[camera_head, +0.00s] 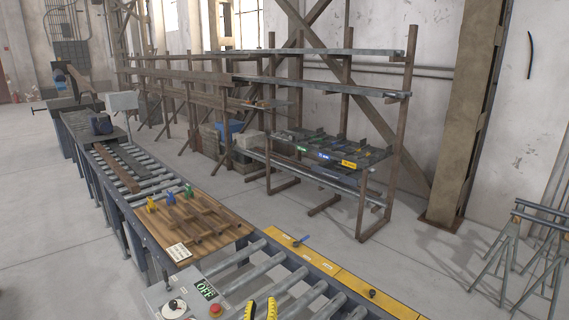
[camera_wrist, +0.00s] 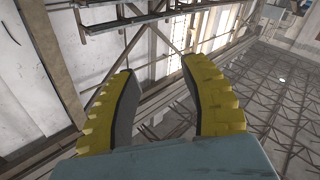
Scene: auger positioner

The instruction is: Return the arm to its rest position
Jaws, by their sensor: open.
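My gripper (camera_wrist: 158,82) shows in the wrist view with two yellow ridged fingers with grey inner pads, spread apart. Nothing is between them. It points up toward the wall, the steel trusses and the roof. In the head view, the yellow fingertips of my gripper (camera_head: 260,309) show at the bottom edge, above the front rollers of the conveyor (camera_head: 300,285). The rest of my arm is outside the head view.
A wooden board (camera_head: 205,228) with blue, green and yellow pieces lies on the conveyor. A control box with an OFF display (camera_head: 206,289) and a red button stands at the near left. A rack (camera_head: 335,150) with labelled bins stands behind. Trestles (camera_head: 525,245) stand at right.

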